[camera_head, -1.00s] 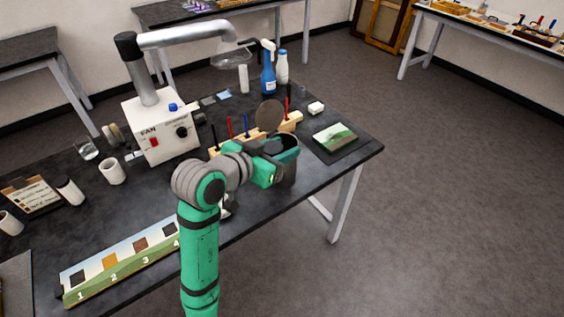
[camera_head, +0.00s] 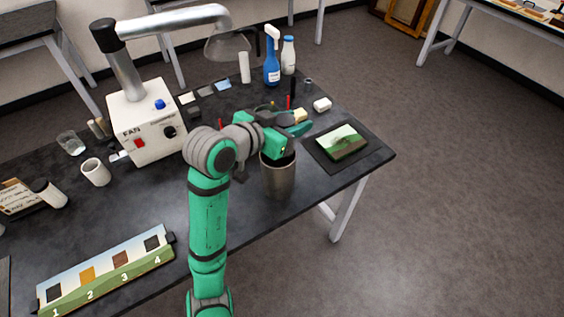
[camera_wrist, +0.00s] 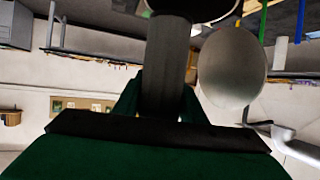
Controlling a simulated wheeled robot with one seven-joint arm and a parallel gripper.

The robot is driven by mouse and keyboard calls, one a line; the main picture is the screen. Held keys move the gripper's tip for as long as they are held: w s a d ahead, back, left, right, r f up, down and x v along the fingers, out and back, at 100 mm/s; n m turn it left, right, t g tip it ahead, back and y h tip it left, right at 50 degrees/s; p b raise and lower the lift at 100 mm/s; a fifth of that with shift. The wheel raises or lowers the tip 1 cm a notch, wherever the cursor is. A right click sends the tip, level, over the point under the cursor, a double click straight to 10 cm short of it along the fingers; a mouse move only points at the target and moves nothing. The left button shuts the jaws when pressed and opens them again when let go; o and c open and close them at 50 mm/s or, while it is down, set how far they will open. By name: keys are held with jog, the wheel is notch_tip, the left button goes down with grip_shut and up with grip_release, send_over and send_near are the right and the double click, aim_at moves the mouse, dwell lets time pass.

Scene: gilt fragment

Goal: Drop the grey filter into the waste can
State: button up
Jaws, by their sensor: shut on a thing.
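My gripper (camera_head: 292,130) is just above and behind the mouth of the waste can, a metal cylinder (camera_head: 280,183) standing upright on the bench. In the wrist view, a dark grey cylinder, which looks like the grey filter (camera_wrist: 165,65), is between the green fingers, and they are shut on it. A pale curved rim shows beyond its end there, perhaps the can's. The filter cannot be made out in the head view, where the gripper hides it.
Behind the gripper are a blue spray bottle (camera_head: 271,62) and a white bottle (camera_head: 288,55). The fan box (camera_head: 145,122) is at left, a landscape picture (camera_head: 341,142) at right.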

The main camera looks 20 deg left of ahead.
jog(key=shift+f, duration=2.85)
jog(key=shift+w+f, duration=0.1)
jog(key=o, duration=1.2)
jog(key=shift+d, duration=0.15)
jog(key=shift+c, duration=0.2)
jog(key=v, duration=1.1)
